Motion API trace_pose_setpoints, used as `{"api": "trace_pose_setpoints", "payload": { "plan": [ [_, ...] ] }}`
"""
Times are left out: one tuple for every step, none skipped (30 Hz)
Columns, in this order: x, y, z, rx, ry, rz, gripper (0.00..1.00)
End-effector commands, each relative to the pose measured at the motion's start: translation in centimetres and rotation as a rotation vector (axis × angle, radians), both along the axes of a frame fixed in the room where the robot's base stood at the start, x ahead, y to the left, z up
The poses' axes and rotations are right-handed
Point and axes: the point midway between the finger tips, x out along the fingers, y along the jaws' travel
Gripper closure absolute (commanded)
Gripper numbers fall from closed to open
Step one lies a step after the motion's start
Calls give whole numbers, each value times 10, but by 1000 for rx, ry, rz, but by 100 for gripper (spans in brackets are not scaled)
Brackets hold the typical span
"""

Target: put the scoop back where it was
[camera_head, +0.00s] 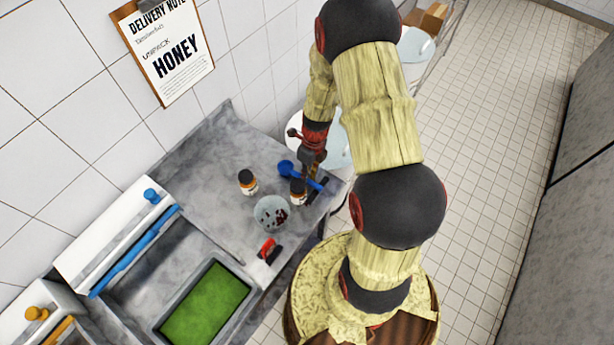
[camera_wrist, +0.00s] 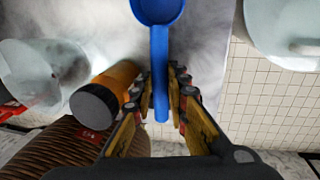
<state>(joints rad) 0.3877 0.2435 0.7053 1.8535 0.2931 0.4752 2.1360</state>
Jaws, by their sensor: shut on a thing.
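The blue scoop (camera_head: 287,167) is in my gripper (camera_head: 314,178) above the right end of the grey counter. In the wrist view the scoop's bowl (camera_wrist: 158,9) points away from me, and its handle (camera_wrist: 160,75) runs between the two fingers of my gripper (camera_wrist: 161,88), which are shut on it. Whether the scoop touches the counter cannot be told.
A dark-capped jar (camera_head: 298,191) stands close by my gripper; it also shows in the wrist view (camera_wrist: 104,94). Another jar (camera_head: 247,182) stands further left. A clear bowl (camera_head: 271,214) holds dark pieces. A red-and-black item (camera_head: 268,250) and green-filled tray (camera_head: 246,287) lie nearer.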

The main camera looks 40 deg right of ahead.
Motion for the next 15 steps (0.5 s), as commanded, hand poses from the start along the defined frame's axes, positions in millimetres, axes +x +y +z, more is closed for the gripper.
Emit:
{"api": "trace_pose_setpoints", "payload": {
  "plan": [
    [0, 0, 0, 0, 0, 0, 100],
    [0, 0, -1, 0, 0, 0, 100],
    [0, 0, -2, 0, 1, 0, 100],
    [0, 0, -3, 1, 1, 0, 100],
    [0, 0, -3, 1, 1, 0, 84],
    [0, 0, -3, 0, 1, 0, 82],
    [0, 0, -3, 0, 1, 0, 80],
    [0, 0, -2, 0, 1, 0, 78],
    [0, 0, -2, 0, 1, 0, 77],
    [0, 0, -2, 0, 1, 0, 77],
    [0, 0, -2, 0, 1, 0, 77],
    [0, 0, -2, 0, 1, 0, 77],
    [0, 0, -2, 0, 1, 0, 77],
    [0, 0, -2, 0, 1, 0, 77],
    [0, 0, -2, 0, 1, 0, 77]
  ]
}}
